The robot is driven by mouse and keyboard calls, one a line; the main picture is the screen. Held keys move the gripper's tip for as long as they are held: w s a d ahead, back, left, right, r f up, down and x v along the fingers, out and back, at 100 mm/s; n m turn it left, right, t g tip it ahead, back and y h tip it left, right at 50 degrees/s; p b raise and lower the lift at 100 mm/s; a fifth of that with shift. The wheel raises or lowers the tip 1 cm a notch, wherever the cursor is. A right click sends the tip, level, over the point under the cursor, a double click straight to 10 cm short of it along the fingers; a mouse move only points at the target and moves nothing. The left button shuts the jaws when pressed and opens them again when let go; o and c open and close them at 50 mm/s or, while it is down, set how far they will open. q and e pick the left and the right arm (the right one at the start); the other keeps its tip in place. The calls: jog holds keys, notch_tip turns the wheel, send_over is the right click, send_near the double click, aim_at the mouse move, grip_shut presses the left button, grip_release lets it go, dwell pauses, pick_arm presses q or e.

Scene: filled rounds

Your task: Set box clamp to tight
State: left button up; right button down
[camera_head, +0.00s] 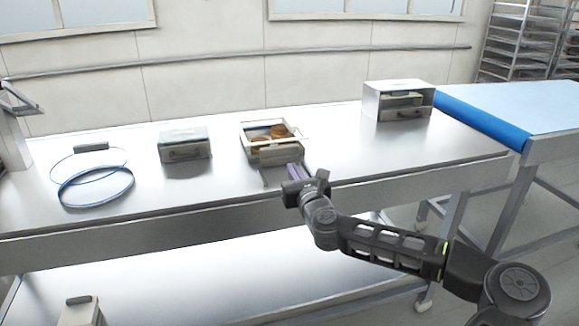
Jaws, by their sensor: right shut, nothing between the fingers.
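An open metal box (278,155) stands at the middle of the steel table, with brown rounds (280,131) inside and a pale frame around its top. I cannot make out which part is the clamp or how it is set. My right gripper (297,172) is just in front of this box, low near the table's front edge. It is shut and empty; whether it touches the box is unclear. My left gripper is out of view.
A closed grey box (185,146) stands to the left, with blue-rimmed rings (96,187) beyond it. A larger open-fronted metal case (398,101) is at the back right. A blue-topped conveyor (500,105) adjoins on the right.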

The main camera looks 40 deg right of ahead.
jog(key=v, duration=0.4)
dwell(0.6)
